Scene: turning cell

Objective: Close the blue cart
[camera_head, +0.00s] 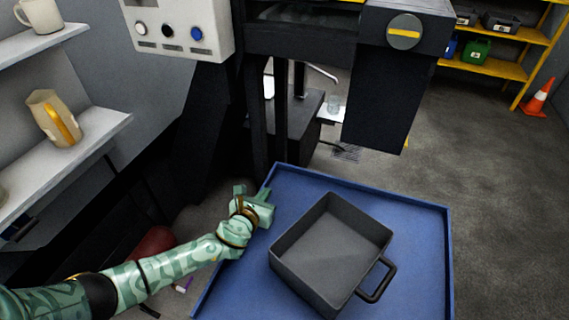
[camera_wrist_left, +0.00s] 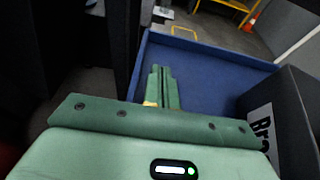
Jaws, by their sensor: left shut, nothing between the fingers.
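The blue cart (camera_head: 421,285) fills the lower middle of the head view, seen from above as a shallow blue tray top with a raised rim. It also shows in the left wrist view (camera_wrist_left: 215,80) beyond my fingers. Any drawers or front of the cart are not visible. My left gripper (camera_head: 262,194) is shut and empty at the cart's far left rim. My right gripper is out of view.
A dark grey bin (camera_head: 338,235) with a handle sits on the cart; its labelled side (camera_wrist_left: 285,115) shows in the wrist view. A dark machine (camera_head: 390,80) stands behind. Shelves (camera_head: 70,165) line the left. Open floor lies right, with an orange cone (camera_head: 538,98).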

